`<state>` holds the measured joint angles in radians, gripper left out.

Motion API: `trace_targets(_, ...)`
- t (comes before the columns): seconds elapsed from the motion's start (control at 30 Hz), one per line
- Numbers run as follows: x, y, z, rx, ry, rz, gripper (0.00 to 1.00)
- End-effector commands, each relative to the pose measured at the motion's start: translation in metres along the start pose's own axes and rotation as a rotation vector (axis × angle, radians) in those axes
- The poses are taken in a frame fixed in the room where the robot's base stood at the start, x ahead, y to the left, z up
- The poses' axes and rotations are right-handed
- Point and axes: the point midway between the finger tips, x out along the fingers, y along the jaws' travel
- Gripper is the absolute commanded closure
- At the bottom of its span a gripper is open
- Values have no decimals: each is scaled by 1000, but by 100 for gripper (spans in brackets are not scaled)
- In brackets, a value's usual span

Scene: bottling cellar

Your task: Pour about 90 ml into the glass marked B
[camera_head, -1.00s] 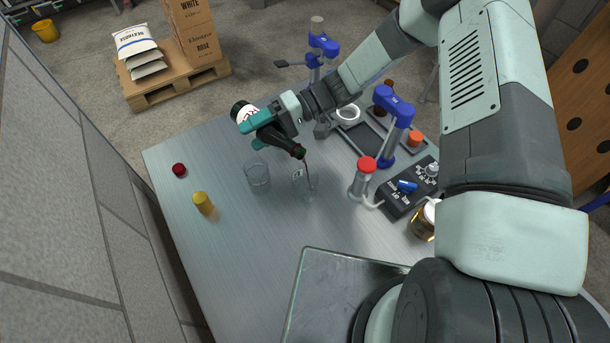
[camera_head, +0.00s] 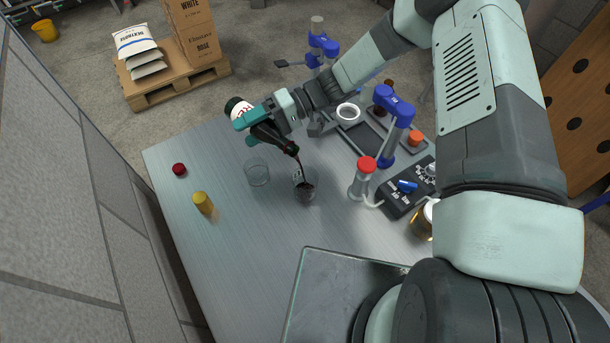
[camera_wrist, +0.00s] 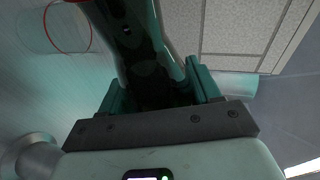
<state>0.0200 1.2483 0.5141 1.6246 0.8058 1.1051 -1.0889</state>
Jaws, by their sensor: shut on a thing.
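My gripper (camera_head: 250,128) is shut on a dark bottle (camera_head: 272,136) with a white label. The bottle is tilted, with its neck low and to the right. A thin dark stream runs from its mouth into a clear glass (camera_head: 313,182). Dark wine (camera_head: 305,188) lies in the lower part of that glass. The glass bears a small white tag whose letter is too small to read. A second clear glass (camera_head: 257,173) stands to its left and looks empty. In the wrist view the bottle (camera_wrist: 140,50) lies between the teal fingers, and a glass with a red ring (camera_wrist: 68,26) shows.
A yellow cork-like cylinder (camera_head: 203,203) and a dark red cap (camera_head: 179,170) stand on the steel table (camera_head: 245,235) at left. To the right are a red-topped cylinder (camera_head: 362,178), a blue stand (camera_head: 396,120), a black control box (camera_head: 405,200) and an amber jar (camera_head: 424,222).

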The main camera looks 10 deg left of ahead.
Motion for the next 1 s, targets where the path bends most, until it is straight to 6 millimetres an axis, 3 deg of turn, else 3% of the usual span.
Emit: trace_targets(1.0,0,0,-7,-38,11,-16,85)
